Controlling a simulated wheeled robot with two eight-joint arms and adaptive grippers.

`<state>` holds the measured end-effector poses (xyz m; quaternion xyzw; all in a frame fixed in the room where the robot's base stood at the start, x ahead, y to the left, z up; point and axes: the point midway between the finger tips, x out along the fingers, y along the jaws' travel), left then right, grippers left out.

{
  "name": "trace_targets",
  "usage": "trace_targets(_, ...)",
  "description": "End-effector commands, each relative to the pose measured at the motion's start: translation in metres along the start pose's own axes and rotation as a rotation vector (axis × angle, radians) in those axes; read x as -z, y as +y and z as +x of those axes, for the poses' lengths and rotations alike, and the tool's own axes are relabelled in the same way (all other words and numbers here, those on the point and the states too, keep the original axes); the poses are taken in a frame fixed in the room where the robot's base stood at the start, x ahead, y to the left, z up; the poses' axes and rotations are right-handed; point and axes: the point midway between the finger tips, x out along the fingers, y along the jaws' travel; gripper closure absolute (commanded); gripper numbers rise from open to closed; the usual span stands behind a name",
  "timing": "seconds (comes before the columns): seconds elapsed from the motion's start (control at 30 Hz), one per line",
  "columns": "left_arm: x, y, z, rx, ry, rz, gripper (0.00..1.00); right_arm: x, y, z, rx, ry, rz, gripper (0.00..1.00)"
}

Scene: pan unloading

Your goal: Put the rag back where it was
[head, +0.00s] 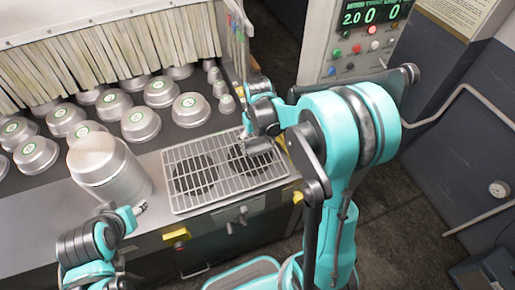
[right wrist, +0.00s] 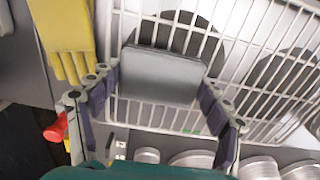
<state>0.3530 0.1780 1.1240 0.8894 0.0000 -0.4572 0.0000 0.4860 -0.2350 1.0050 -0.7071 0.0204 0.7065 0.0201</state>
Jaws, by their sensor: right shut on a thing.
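My right gripper (head: 258,132) is over the right part of the wire rack (head: 182,208). It is shut on a grey, flat, squarish piece (right wrist: 160,76) that looks like the folded rag; this grey piece also shows in the head view (head: 258,146). In the right wrist view the fingers (right wrist: 158,95) are on its two sides, with the rack's bars behind it. I cannot tell whether the rag touches the rack. My left gripper (head: 137,210) is at the lower left, near the stacked pans, and its jaws are too small to read.
Several round metal pans (head: 141,123) stand on the dark conveyor behind, under hanging strips (head: 140,45). A tall pan stack (head: 108,168) stands left of the rack. A yellow piece (right wrist: 65,35) is at the rack's edge. A control panel (head: 361,45) rises at the back right.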

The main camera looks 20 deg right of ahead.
Motion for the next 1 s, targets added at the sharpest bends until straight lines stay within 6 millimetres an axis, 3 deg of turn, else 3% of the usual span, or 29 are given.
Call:
trace_targets(0.13,-0.005,0.000,0.007,0.000,0.000,0.000,0.53,0.000,0.000,0.024,0.000,0.000,0.000,0.50)
trace_targets(0.53,-0.007,0.000,0.010,0.000,0.000,0.000,0.53,0.000,0.000,0.030,0.000,0.000,0.000,0.50)
trace_targets(0.57,-0.007,0.000,0.009,0.000,0.000,0.000,0.53,0.000,0.000,0.030,0.000,0.000,0.000,0.18)
trace_targets(0.63,-0.006,0.000,0.009,0.000,0.000,0.000,0.53,0.000,0.000,0.029,0.000,0.000,0.000,0.03)
trace_targets(1.0,-0.005,0.000,0.007,0.000,0.000,0.000,0.53,0.000,0.000,0.026,0.000,0.000,0.000,0.03)
